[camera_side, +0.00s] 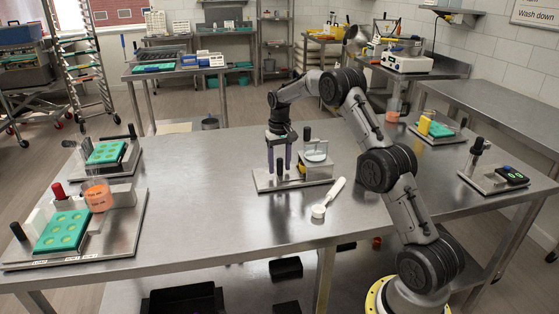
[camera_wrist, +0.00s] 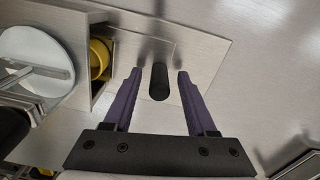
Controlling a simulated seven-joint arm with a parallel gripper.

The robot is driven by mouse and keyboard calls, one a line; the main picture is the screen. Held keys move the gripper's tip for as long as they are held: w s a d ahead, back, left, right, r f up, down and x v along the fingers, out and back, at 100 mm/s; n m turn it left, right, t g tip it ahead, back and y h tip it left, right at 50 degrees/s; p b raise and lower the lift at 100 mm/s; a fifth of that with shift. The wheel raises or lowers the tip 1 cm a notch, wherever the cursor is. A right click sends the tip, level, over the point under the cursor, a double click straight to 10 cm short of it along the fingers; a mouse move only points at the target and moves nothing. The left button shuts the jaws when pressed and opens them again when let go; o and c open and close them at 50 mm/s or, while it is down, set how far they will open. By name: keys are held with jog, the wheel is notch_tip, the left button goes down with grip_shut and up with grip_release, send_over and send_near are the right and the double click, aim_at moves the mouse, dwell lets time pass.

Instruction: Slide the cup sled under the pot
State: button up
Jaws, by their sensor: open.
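The steel station (camera_side: 262,184) stands mid-table, with a housing at its right and a round pale disc, which looks like the pot's top (camera_side: 316,156), above it. The pot also shows at the left of the wrist view (camera_wrist: 38,58). A yellow round part (camera_wrist: 99,58), perhaps the cup, sits in the housing's side opening, partly hidden. A black upright handle (camera_wrist: 158,82), apparently the sled's, stands on the plate beside that opening. My gripper (camera_wrist: 159,74) is open, its purple fingers on either side of the handle with gaps visible. The sled itself is hard to make out.
A white spoon-like scoop (camera_side: 329,199) lies just in front of the station. Stations with green moulds (camera_side: 64,231) stand at the left. Others stand at the right, one with a dark device (camera_side: 511,174). The table between the left stations and mine is clear.

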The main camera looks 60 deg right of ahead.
notch_tip(320, 180, up, 14)
dwell(0.5)
notch_tip(320, 180, down, 14)
jog(key=n, duration=1)
jog(key=shift+f+n, duration=0.25)
jog(key=shift+n, duration=0.15)
grip_shut()
jog(key=shift+r, duration=0.1)
dwell(1.3)
